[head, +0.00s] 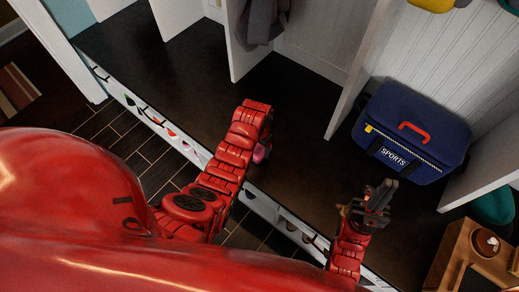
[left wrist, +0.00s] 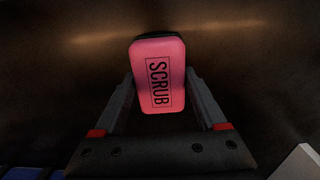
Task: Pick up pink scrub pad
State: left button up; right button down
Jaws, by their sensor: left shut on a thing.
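The pink scrub pad (left wrist: 157,76) with black "SCRUB" lettering and a dark far edge is between the two fingers of my left gripper (left wrist: 159,92) in the left wrist view. The gripper is shut on it. In the head view a small part of the pink pad (head: 261,153) shows beside my red left arm over the dark bench. The arm hides most of the pad and the left gripper there. My right gripper (head: 378,196) is at the lower right in the head view, apart from the pad. Its dark fingers look close together, and I cannot tell whether they are fully shut.
A blue sports bag (head: 411,131) with a red handle stands on the dark bench (head: 300,100) at the right. White cubby dividers (head: 362,65) rise from the bench. A grey garment (head: 262,20) hangs at the top. A wooden stool (head: 468,252) stands at the lower right.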

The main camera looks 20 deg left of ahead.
aim_at(260, 148)
pick_arm(q)
notch_tip(260, 148, up, 3)
jog(key=shift+w, duration=0.1)
jog(key=s, duration=0.1)
jog(key=s+d, duration=0.1)
jog(key=s, duration=0.1)
jog(key=s+b, duration=0.1)
jog(key=s, duration=0.1)
jog(key=shift+d+r, duration=0.25)
jog(key=shift+d, duration=0.1)
jog(key=s+d+r+p, duration=0.1)
jog(key=s+d+p, duration=0.2)
jog(key=s, duration=0.7)
jog(key=shift+s+d+r+p, duration=0.15)
jog(key=shift+d+p, duration=0.2)
jog(key=shift+p, duration=0.25)
